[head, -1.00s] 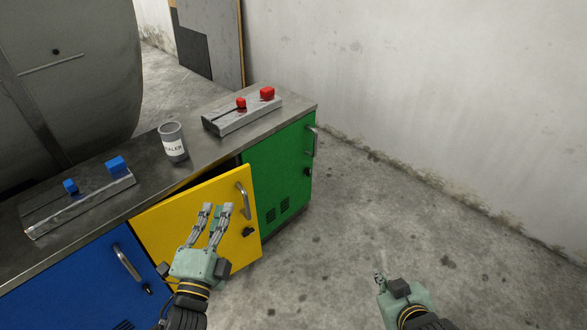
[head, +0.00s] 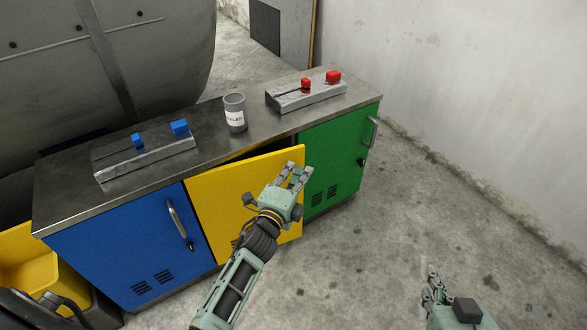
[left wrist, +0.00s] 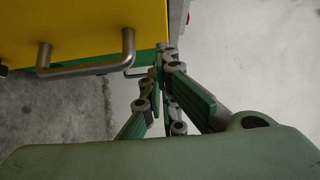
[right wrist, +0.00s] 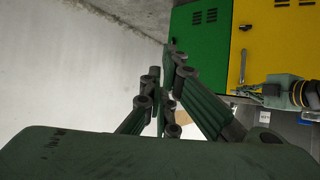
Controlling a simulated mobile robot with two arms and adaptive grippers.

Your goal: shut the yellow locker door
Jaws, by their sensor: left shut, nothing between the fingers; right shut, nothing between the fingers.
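The yellow locker door (head: 225,200) is the middle door of the metal bench. It stands ajar, with a dark gap along its top and its right edge out in front of the green door. My left gripper (head: 297,174) is shut and empty at the upper right part of the yellow door, covering its handle in the head view. The left wrist view shows the door's grey handle (left wrist: 88,68) to the left of the fingertips; contact cannot be told. My right gripper (head: 432,278) is shut and empty over the floor, right of the bench.
The blue door (head: 125,250) and green door (head: 340,155) flank the yellow one. A sealer can (head: 235,115) and blocks with blue and red knobs stand on the benchtop (head: 210,150). A yellow bin (head: 30,265) is at the left. Floor right of the bench is clear.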

